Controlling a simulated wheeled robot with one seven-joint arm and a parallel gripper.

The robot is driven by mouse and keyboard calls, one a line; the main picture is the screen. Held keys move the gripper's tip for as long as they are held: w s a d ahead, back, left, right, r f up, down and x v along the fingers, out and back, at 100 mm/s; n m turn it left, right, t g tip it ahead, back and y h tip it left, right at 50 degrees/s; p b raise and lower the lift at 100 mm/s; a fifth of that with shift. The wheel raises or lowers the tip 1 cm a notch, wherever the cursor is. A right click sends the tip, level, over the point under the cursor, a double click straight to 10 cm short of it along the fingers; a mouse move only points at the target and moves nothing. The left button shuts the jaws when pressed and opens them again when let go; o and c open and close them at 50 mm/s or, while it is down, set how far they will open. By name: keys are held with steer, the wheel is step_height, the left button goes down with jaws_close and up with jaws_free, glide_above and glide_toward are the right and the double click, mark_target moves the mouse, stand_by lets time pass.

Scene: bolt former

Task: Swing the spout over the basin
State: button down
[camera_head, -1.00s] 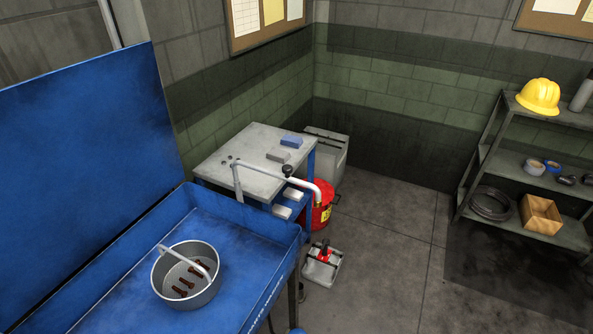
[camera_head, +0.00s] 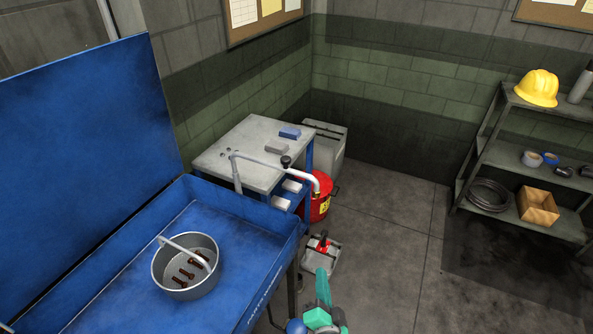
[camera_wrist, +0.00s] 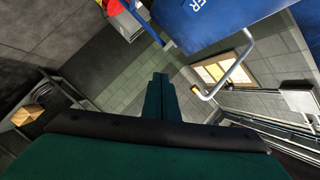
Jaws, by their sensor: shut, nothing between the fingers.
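In the wrist view the spout (camera_wrist: 229,72) shows right of my gripper (camera_wrist: 160,76), and the blue basin (camera_wrist: 215,25) is at the top. My gripper's dark green fingers are together, empty and apart from the spout. Part of my teal arm enters the bottom of the head view.
A metal pan (camera_head: 190,290) with brown bolt-like parts sits in the basin. A grey-topped cart (camera_head: 225,150) stands behind the spout, with the red can (camera_head: 322,205) beside it. Shelves (camera_head: 545,110) stand right; open floor lies between.

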steer(key=w+a+r+m+t+y, duration=0.1)
steer(key=w+r+y, duration=0.4)
steer(key=w+r, duration=1.3)
step_height(320, 180, up, 3)
steer(key=shift+a+r+m, duration=0.1)
steer(key=shift+a+m, duration=0.15)
steer(key=shift+m, duration=0.45)
steer(key=shift+w+a, duration=3.15)
steer(key=shift+a, duration=0.2)
steer(key=shift+s+d, duration=0.1)
steer(key=shift+d, duration=0.05)
